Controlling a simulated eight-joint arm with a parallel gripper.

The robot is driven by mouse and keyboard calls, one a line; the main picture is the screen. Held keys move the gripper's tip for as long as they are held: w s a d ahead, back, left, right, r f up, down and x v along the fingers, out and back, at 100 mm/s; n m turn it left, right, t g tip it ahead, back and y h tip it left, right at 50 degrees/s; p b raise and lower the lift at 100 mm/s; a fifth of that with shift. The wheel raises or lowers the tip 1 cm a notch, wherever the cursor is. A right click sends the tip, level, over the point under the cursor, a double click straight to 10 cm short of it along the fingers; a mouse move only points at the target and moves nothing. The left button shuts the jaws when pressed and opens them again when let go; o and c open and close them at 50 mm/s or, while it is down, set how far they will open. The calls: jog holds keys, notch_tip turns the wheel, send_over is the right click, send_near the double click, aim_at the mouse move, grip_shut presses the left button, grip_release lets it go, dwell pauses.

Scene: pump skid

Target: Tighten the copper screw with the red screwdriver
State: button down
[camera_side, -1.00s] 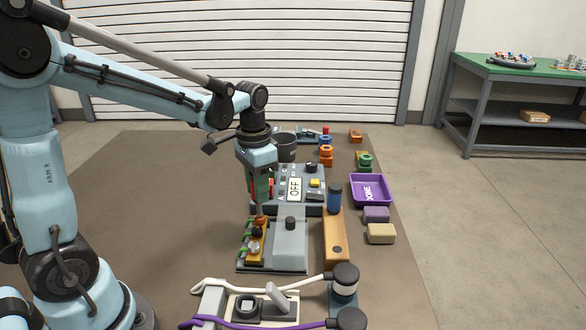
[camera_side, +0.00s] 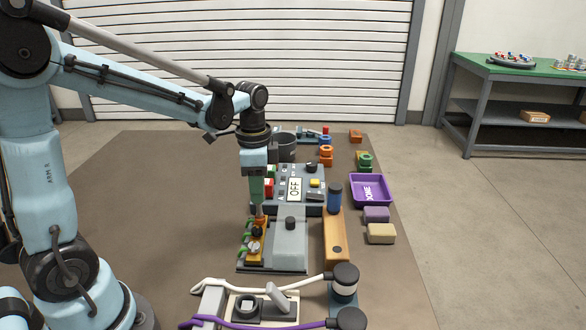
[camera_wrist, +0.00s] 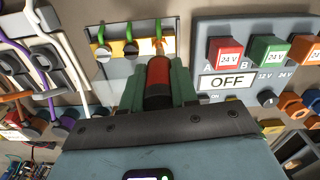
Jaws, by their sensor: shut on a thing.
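My gripper (camera_side: 257,200) is shut on the red screwdriver, whose red handle (camera_wrist: 159,75) shows between the green fingers in the wrist view. In the side view the fingers hide most of the handle. The screwdriver points down, nearly upright, its shaft (camera_side: 259,210) ending at the far end of the orange terminal block (camera_side: 262,250). The copper screw (camera_wrist: 158,47) is at that end, partly hidden by the tool; I cannot tell whether the tip is fully seated. A black screw (camera_side: 257,231) and a silver screw (camera_side: 254,246) sit nearer the camera.
A control panel reading OFF (camera_side: 294,189) stands close behind the gripper. A grey box (camera_side: 290,248) adjoins the terminal block. An orange bar (camera_side: 336,240) and a purple DONE tray (camera_side: 370,204) lie to the right. Cables and clamps (camera_side: 265,305) fill the front.

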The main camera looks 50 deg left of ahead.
jog(key=shift+m, duration=1)
jog(key=shift+r, duration=2.55)
